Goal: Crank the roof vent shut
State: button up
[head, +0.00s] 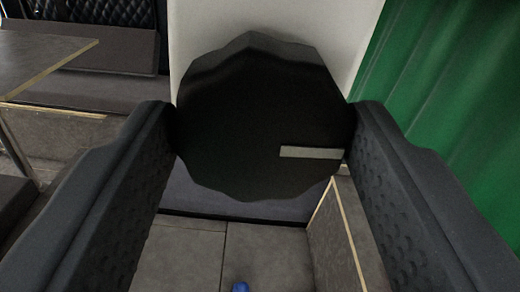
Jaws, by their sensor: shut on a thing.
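A black knob (250,120) with a scalloped edge fills the middle of the head view. A pale bar mark (311,152) lies level on its face, right of centre. My gripper (262,135) has one finger on each side of the knob, and both fingertips touch its rim. The gripper is shut on the knob. No roof vent is in view, and what the knob is mounted on is hidden behind it.
A table (40,55) and a dark padded bench (105,85) are at the left. A green curtain (440,80) hangs at the right, beside a pale wall panel (290,20). A small blue thing (240,287) shows at the bottom edge, on grey floor tiles.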

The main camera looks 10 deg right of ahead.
jog(key=n, duration=0.4)
jog(key=shift+w+a+f+n, duration=0.1)
jog(key=shift+a+n, duration=0.15)
jog(key=shift+n, duration=0.45)
jog(key=shift+a, duration=0.1)
dwell(0.9)
jog(key=o, duration=1)
jog(key=shift+a, duration=0.2)
jog(key=shift+c, duration=0.2)
jog(key=shift+d, duration=0.3)
jog(key=shift+s+a, duration=0.1)
jog(key=shift+s, duration=0.1)
jog(key=shift+s+b, duration=0.3)
jog(key=s+b, duration=0.3)
jog(key=s, duration=1)
jog(key=shift+d+b, duration=0.25)
jog(key=shift+b, duration=0.05)
